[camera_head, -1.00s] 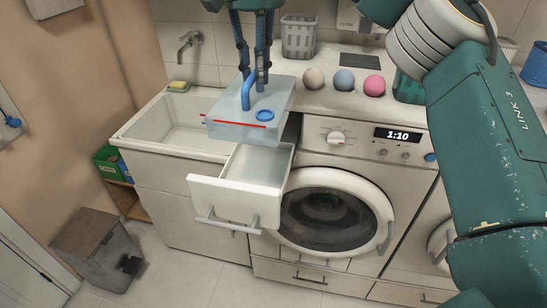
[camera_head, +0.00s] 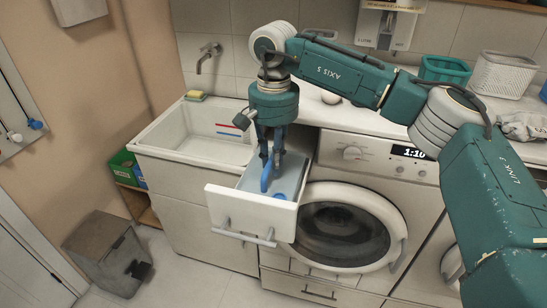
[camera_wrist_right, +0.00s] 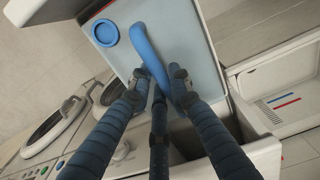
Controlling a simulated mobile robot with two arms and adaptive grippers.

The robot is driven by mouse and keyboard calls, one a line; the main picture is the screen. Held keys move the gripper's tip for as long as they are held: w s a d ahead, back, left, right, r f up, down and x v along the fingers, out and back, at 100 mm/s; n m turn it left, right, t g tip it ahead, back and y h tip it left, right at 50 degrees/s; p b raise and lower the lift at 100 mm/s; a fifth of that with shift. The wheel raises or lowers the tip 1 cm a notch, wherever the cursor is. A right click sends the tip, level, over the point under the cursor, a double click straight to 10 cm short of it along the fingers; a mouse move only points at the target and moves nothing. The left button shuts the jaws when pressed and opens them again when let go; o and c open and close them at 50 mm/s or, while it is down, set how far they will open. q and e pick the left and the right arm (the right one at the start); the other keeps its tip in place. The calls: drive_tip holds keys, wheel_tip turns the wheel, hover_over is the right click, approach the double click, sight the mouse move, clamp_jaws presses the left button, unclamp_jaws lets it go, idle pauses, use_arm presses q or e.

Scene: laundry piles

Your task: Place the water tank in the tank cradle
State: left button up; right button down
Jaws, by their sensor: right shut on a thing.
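The water tank (camera_head: 291,183), pale translucent blue with a blue cap (camera_head: 279,196) and a blue handle, sits down inside the open white drawer (camera_head: 233,212), which is the cradle. My right gripper (camera_head: 269,172) is above it, pointing down, shut on the tank's handle. In the right wrist view the tank (camera_wrist_right: 190,45) lies under the fingers, with the handle (camera_wrist_right: 148,48) between the fingertips (camera_wrist_right: 158,80) and the cap (camera_wrist_right: 105,33) to the left. I cannot tell whether the tank rests fully on the drawer floor. My left gripper is not in view.
A white sink (camera_head: 195,130) is left of the drawer. A washing machine (camera_head: 345,235) stands to the right. A grey bin (camera_head: 105,250) is on the floor at left. A green basket (camera_head: 445,70) and a white basket (camera_head: 503,75) stand on the counter.

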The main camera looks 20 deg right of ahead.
drive_tip(key=shift+f, duration=0.15)
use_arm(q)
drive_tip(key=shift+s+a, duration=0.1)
use_arm(e)
drive_tip(key=shift+s+a, duration=0.1)
